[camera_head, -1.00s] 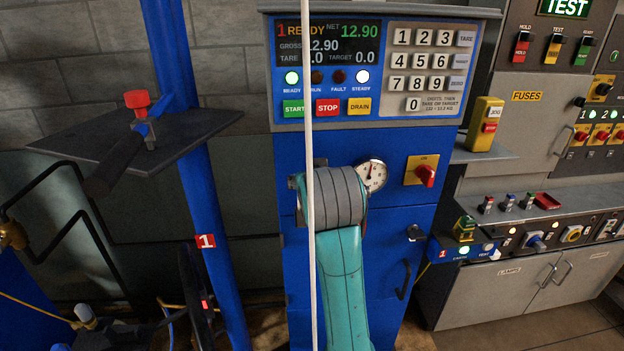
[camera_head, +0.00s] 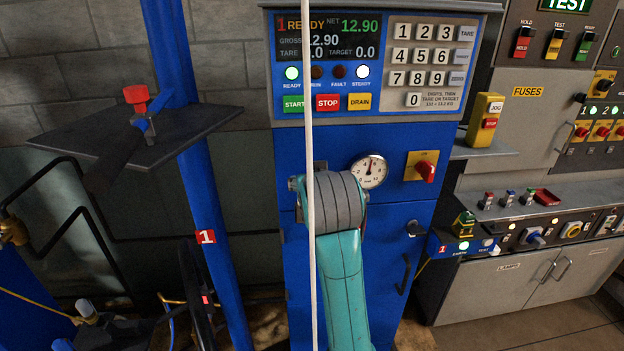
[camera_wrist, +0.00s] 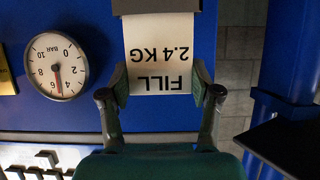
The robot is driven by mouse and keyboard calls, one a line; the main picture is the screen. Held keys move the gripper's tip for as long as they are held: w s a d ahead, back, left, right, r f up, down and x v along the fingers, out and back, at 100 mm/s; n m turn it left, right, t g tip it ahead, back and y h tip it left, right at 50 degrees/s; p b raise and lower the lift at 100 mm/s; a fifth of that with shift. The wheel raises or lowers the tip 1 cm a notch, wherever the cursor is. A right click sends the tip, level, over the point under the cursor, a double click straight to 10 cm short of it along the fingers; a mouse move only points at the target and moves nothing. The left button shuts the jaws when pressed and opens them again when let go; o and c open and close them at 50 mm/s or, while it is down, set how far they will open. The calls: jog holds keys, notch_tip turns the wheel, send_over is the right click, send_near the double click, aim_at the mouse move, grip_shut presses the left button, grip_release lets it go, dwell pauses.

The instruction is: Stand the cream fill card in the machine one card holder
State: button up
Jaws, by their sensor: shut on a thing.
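The cream fill card (camera_wrist: 157,60) reads "FILL 2.4 KG" and appears upside down in the wrist view. My gripper (camera_wrist: 160,88) is shut on it, with one finger at each side edge near the FILL line. The card's far end meets a dark grey piece (camera_wrist: 156,6) at the top of the wrist view, which looks like the card holder on the blue machine front. I cannot tell how deep the card sits in it. In the head view, my arm hides the gripper and card in front of machine one (camera_head: 400,235).
A round pressure gauge (camera_head: 368,170) sits close beside the work spot, with a red rotary switch (camera_head: 425,172) to its right. The keypad panel (camera_head: 380,65) is above. A blue post (camera_head: 207,220) stands to the left, with a dark shelf (camera_head: 185,140).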

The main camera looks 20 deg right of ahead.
jog(key=shift+f, duration=0.15)
jog(key=o, duration=1.1)
jog(key=shift+c, duration=0.2)
jog(key=v, duration=1.2)
